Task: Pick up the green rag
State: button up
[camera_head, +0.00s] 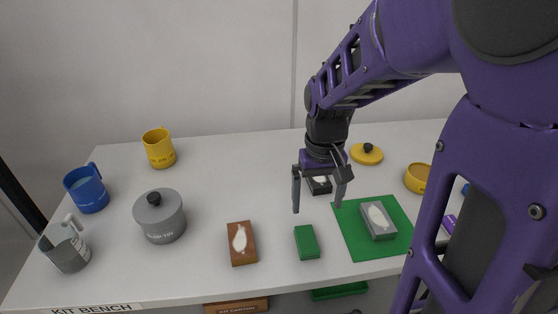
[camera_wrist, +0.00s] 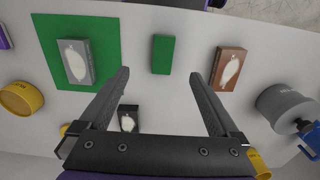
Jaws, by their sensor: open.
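A small green block-like piece (camera_head: 307,242), possibly the rag folded up, lies on the white bench near its front edge. In the wrist view it (camera_wrist: 162,54) lies beyond my fingertips, centred between them. A flat green square (camera_head: 355,240) lies to its right in the head view, with a grey box (camera_head: 378,220) on it; the square also shows in the wrist view (camera_wrist: 104,35). I cannot tell for certain which green thing is the rag. My gripper (camera_head: 317,207) is open and empty above the bench, pointing down, apart from both. It also shows in the wrist view (camera_wrist: 160,74).
A brown box (camera_head: 242,243) lies left of the green piece, and a black box (camera_head: 319,185) behind my gripper. A grey pot (camera_head: 159,216) and several mugs stand left. A yellow lid (camera_head: 366,154) and yellow bowl (camera_head: 417,178) are at right.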

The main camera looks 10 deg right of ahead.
jog(key=b, duration=0.1)
send_over(308, 243)
jog(key=f, duration=0.9)
jog(key=shift+s+d, duration=0.25)
jog(key=shift+d, duration=0.1)
jog(key=shift+w+a+f+b, duration=0.1)
jog(key=shift+a+f+b, duration=0.1)
jog(key=shift+f, duration=1.15)
jog(key=shift+w+a+f+b, duration=0.1)
jog(key=shift+a+f+b, duration=0.05)
jog(key=shift+f, duration=1.2)
jog(key=shift+c, duration=0.3)
jog(key=c, duration=1.4)
notch_tip(308, 243, up, 10)
jog(key=shift+r+p, duration=0.1)
jog(key=shift+p, duration=0.6)
jog(key=o, duration=0.8)
jog(key=c, duration=0.6)
jog(key=shift+w, duration=0.1)
